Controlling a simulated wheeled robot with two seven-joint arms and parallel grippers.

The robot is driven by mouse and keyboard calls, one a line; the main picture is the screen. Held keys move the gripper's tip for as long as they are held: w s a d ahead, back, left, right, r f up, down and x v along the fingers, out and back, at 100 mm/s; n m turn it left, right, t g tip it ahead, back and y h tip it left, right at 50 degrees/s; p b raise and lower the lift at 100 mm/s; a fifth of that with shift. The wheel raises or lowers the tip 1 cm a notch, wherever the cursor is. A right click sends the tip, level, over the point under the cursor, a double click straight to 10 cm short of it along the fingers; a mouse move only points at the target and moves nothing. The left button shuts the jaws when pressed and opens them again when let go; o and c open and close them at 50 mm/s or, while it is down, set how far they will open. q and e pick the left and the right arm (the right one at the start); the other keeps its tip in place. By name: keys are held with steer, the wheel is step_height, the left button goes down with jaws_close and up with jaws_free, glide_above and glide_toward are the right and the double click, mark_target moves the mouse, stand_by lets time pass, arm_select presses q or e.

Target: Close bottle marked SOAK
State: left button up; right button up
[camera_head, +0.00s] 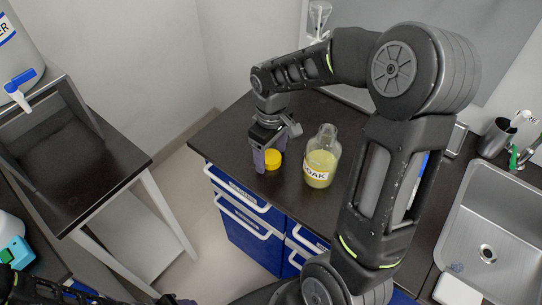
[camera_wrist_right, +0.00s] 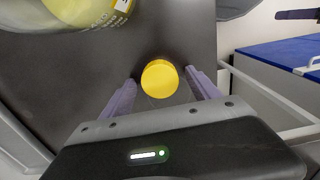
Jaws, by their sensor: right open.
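The bottle marked SOAK (camera_head: 320,165) stands upright on the dark counter, clear with yellowish liquid and a white label; its neck shows no cap. It also shows at the top left of the right wrist view (camera_wrist_right: 82,10). A yellow cap (camera_head: 273,159) lies on the counter to the left of the bottle. My right gripper (camera_head: 265,163) is open and lowered at the cap. In the right wrist view the cap (camera_wrist_right: 160,78) sits between the tips of my open right gripper (camera_wrist_right: 162,88), with gaps at both sides. My left gripper is not clearly visible.
A steel sink (camera_head: 490,235) is at the right, with a metal cup (camera_head: 497,137) behind it. Blue drawers (camera_head: 245,215) are below the counter's front edge. A separate dark stand (camera_head: 110,165) is at the left across a floor gap. Counter near the front left corner is free.

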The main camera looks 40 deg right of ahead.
mark_target(271, 156)
steer(key=shift+c, duration=0.4)
steer(key=c, duration=1.4)
step_height(271, 156, up, 10)
steer(key=shift+b, duration=0.4)
steer(key=shift+f, duration=0.1)
